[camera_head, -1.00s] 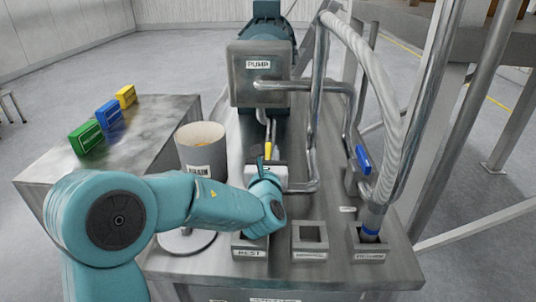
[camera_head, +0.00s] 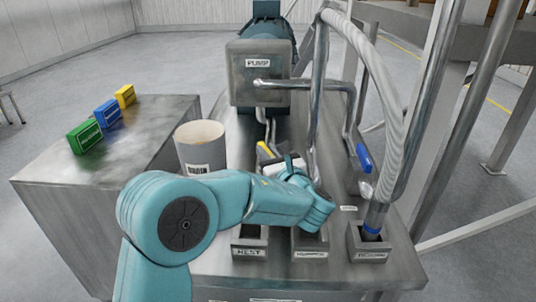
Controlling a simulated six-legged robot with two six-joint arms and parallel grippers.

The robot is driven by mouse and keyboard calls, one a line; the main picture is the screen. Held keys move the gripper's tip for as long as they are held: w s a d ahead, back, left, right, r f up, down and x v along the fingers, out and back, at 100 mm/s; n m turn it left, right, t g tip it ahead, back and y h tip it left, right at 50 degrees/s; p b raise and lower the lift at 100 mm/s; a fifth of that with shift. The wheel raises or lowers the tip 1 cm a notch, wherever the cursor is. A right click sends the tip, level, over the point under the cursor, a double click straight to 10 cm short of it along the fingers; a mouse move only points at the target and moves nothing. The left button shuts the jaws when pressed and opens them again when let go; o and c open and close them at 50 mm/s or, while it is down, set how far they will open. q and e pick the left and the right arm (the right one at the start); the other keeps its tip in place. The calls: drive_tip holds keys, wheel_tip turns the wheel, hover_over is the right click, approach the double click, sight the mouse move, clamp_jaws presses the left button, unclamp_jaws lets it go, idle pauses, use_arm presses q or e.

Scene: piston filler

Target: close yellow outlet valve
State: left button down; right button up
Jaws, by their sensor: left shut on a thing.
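The yellow outlet valve handle (camera_head: 265,150) shows below the pump, on the pipework at the middle of the steel table. It lies slanted, its upper end to the left. My left gripper (camera_head: 284,160) is at the handle, its jaws shut on it. The wrist and the white gripper body hide the handle's lower end and most of the valve body. My right gripper is not in view.
The pump (camera_head: 262,80) stands behind the valve. A drain bucket (camera_head: 200,145) is at the left. A blue valve handle (camera_head: 364,158) and a hose (camera_head: 375,110) are at the right. Three coloured blocks lie on the left side table (camera_head: 50,165).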

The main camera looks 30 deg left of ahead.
use_arm(q)
drive_tip(key=n+g, duration=0.1)
drive_tip(key=g+y+p, duration=0.1)
drive_tip(key=shift+w+r+n+g, duration=0.1)
drive_tip(key=shift+r+n+g, duration=0.1)
drive_tip(key=shift+n+g, duration=0.15)
drive_tip(key=n+g+y+p, duration=0.1)
drive_tip(key=n+g+p, duration=0.1)
drive_tip(key=g, duration=0.1)
drive_tip(key=n+g+p, duration=0.2)
drive_tip(key=g, duration=0.1)
drive_tip(key=shift+w+r+y+p, duration=0.1)
drive_tip(key=shift+y+p, duration=0.25)
drive_tip(key=shift+y, duration=0.05)
drive_tip(key=shift+n+g+p, duration=1.35)
drive_tip(key=shift+g+p, duration=0.15)
drive_tip(key=shift+g, duration=0.55)
drive_tip(key=shift+f, duration=0.2)
drive_tip(key=c, duration=1.1)
unclamp_jaws()
